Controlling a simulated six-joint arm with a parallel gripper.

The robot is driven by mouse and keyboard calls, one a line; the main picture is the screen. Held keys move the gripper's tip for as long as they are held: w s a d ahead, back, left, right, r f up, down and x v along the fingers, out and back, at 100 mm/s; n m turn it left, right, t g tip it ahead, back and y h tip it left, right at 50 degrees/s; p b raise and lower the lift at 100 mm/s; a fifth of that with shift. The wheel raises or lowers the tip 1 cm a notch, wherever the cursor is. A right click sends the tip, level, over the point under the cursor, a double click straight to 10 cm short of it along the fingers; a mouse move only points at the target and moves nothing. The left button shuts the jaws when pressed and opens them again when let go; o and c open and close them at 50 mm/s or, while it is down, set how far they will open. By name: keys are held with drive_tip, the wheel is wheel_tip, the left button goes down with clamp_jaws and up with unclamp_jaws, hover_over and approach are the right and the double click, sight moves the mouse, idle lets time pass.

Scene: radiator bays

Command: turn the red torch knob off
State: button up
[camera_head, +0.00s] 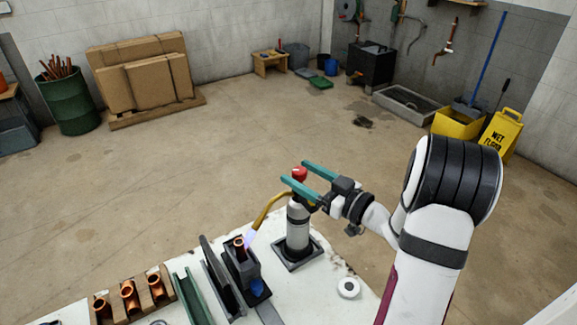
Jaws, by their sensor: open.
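The red torch knob (299,173) sits on top of the torch, above its grey-white cylinder (297,226), which stands upright in a dark square base on the white bench. A curved brass tube (268,208) leads left from the torch top, and a pale bluish flame (250,238) shows at its end beside a copper fitting (239,246). My gripper (295,173) is open, its two teal fingers reaching in from the right at the height of the knob. The knob appears between the fingertips; I cannot tell whether they touch it.
On the bench (325,290) are a dark holder around the copper fitting, a green channel (192,296), a wooden rack with copper elbows (129,295) and a white roll (348,288). A yellow wet floor sign (501,134) stands far right.

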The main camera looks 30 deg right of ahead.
sight(294, 170)
drive_tip(key=x, duration=0.4)
clamp_jaws()
idle(0.4)
